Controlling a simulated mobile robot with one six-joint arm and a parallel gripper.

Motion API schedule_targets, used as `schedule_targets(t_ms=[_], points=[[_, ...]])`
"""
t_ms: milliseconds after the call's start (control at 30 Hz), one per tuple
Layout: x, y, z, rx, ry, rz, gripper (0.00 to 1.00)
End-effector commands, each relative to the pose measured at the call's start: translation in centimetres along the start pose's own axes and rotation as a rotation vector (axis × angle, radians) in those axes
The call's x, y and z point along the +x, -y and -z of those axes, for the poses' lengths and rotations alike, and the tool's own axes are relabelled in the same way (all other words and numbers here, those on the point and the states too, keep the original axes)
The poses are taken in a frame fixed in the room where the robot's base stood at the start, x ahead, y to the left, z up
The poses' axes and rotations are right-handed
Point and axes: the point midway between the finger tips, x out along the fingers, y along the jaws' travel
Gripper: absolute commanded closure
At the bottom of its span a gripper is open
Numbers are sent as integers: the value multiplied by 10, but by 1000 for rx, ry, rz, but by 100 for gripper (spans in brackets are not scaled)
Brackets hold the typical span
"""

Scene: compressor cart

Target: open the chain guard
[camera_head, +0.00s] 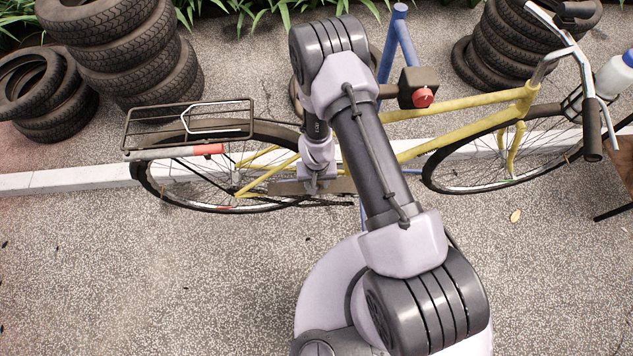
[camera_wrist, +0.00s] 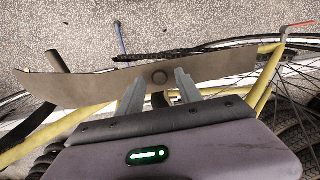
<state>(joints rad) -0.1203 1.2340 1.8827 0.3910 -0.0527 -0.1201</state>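The chain guard is a long, flat grey-beige plate (camera_wrist: 90,88) with a round dark knob (camera_wrist: 160,77) near its middle. In the head view the chain guard (camera_head: 343,185) shows low on the yellow bicycle (camera_head: 455,112), partly hidden behind my arm. My gripper (camera_wrist: 160,88) is open, with one finger on each side of the knob and clear space between each finger and the knob. The dark chain (camera_wrist: 150,56) shows past the guard's edge.
A blue stand post (camera_head: 398,45) with a dark box and red knob (camera_head: 422,97) rises by the bicycle. Tyre stacks (camera_head: 125,50) stand behind it at left and right. A white bottle (camera_head: 615,75) is at far right. The pavement in front is clear.

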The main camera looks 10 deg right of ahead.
Motion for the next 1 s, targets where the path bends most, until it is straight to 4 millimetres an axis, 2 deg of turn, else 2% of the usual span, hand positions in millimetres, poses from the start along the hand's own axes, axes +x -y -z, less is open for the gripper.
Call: schedule_targets(t_ms=[167, 267, 700, 833, 1000], points=[[-9, 0, 1, 0, -1, 0, 58], [-29, 0, 1, 0, -2, 0, 58], [-141, 0, 0, 0, -1, 0, 58], [-163, 0, 1, 1, -1, 0, 58], [-174, 0, 0, -1, 0, 0, 58]])
